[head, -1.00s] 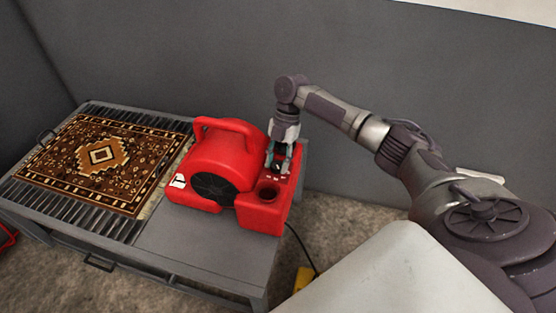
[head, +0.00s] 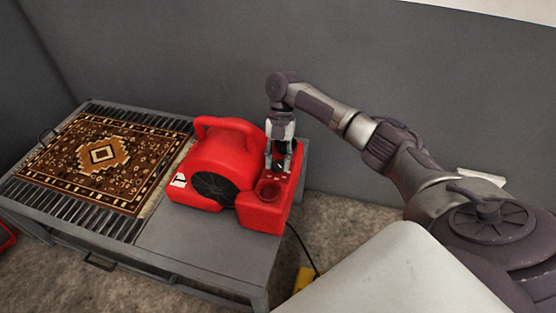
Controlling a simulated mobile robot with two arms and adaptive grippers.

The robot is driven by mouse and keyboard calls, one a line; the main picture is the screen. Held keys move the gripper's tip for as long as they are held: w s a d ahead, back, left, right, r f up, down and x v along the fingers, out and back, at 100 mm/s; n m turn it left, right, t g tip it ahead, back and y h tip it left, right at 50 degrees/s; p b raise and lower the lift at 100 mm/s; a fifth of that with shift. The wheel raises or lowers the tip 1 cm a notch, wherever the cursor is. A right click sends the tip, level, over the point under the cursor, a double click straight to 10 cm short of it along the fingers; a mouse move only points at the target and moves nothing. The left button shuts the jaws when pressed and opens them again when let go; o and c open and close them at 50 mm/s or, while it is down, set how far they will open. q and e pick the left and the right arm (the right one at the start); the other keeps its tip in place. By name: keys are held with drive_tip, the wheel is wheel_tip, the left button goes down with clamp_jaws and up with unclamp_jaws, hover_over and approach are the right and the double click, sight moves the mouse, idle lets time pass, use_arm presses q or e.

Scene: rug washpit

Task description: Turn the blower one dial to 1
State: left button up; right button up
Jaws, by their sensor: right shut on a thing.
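The red blower (head: 222,160) stands on the right part of the metal table, with a handle on top and a dark round grille on its front side. My right gripper (head: 279,166) points down at the blower's panel, at its right end. It is shut on the small dark dial (head: 279,167), which is mostly hidden between the fingers. Small white marks show on the panel in front of the dial, too small to read. My left gripper is not in view.
A patterned brown rug (head: 104,159) lies on the slatted left part of the table (head: 195,243). A round cup-like recess (head: 268,190) is in the blower's front right part. A dark cable runs down to a yellow object (head: 306,277) on the floor. A grey wall stands behind.

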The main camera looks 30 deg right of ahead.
drive_tip(key=o, duration=0.9)
drive_tip(key=shift+c, duration=0.2)
drive_tip(key=v, duration=1.2)
drive_tip(key=shift+s+a, duration=0.1)
drive_tip(key=shift+s, duration=0.05)
